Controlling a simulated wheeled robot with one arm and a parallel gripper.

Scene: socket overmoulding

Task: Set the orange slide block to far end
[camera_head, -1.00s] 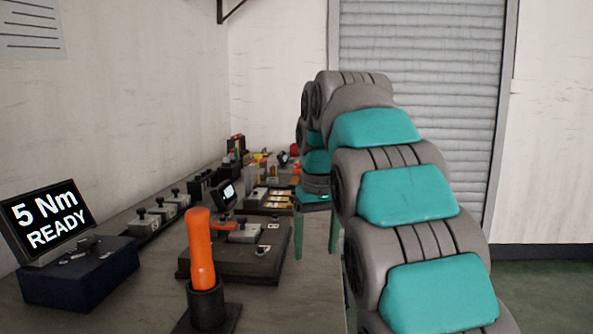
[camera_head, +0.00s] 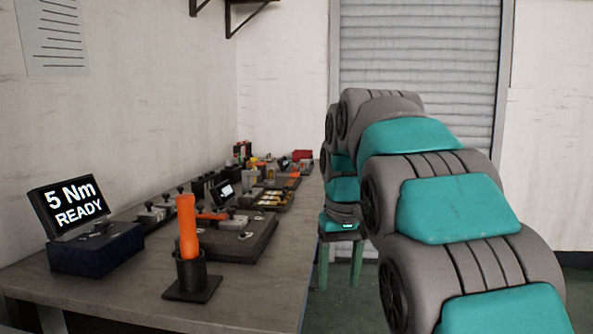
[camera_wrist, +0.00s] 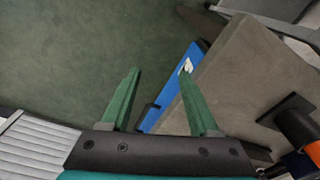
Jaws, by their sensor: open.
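A small orange piece (camera_head: 212,216), which may be the slide block, lies on a dark fixture plate (camera_head: 262,233) on the bench, beside a grey block. The upright orange handle partly hides it, and its position along any track is too small to tell. My gripper (camera_head: 340,262) hangs right of the bench's long edge, apart from the fixture, with its green fingers pointing down. In the wrist view my gripper (camera_wrist: 160,72) is open, with nothing between the fingers. Green floor shows below them, and a blue panel beside the bench lies near the right finger.
The orange handle (camera_head: 187,228) stands in a black holder at the bench front. A screen reading "5 Nm READY" (camera_head: 72,205) sits on a dark blue box at left. Several fixtures line the bench towards the far wall. Floor right of the bench is clear.

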